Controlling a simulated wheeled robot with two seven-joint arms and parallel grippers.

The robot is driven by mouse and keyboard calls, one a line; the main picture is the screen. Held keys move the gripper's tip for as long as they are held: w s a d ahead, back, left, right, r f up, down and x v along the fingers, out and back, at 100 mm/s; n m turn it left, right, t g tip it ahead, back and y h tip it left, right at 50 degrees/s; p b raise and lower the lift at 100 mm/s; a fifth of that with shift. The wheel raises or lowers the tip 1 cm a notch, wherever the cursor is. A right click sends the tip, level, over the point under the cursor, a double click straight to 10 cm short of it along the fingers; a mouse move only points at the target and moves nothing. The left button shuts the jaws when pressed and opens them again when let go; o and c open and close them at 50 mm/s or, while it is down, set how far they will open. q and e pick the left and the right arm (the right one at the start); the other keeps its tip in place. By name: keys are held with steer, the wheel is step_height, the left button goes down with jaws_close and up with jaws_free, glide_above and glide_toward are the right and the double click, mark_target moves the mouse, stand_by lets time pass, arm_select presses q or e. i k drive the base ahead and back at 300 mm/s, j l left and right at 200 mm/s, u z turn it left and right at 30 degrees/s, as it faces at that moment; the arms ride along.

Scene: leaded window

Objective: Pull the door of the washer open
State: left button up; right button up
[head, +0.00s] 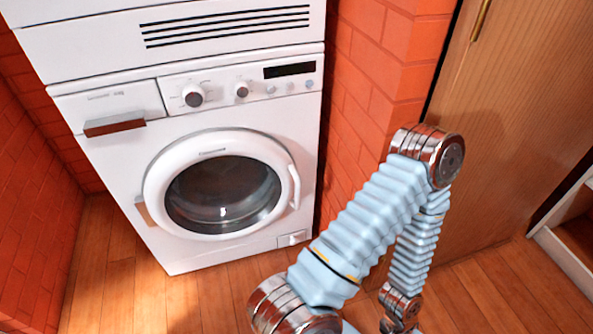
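The white washer (112,165) stands against the wall at the left and middle of the head view. Its round door (171,227) has a white ring and dark glass, and it looks closed. A white handle (295,187) sits on the right side of the door ring. One of my arms, with light blue ribbed sleeves and chrome joints, fills the lower right, to the right of the door. No gripper fingers show, and my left arm is not in view.
Red brick walls (372,55) flank the washer. A wooden door (520,110) with a brass handle (481,18) stands at the right. A pale frame (570,250) is at the far right edge. The wooden floor (120,290) before the washer is clear at the lower left.

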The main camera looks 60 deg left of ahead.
mark_target(156, 206)
steer(key=u, duration=2.9)
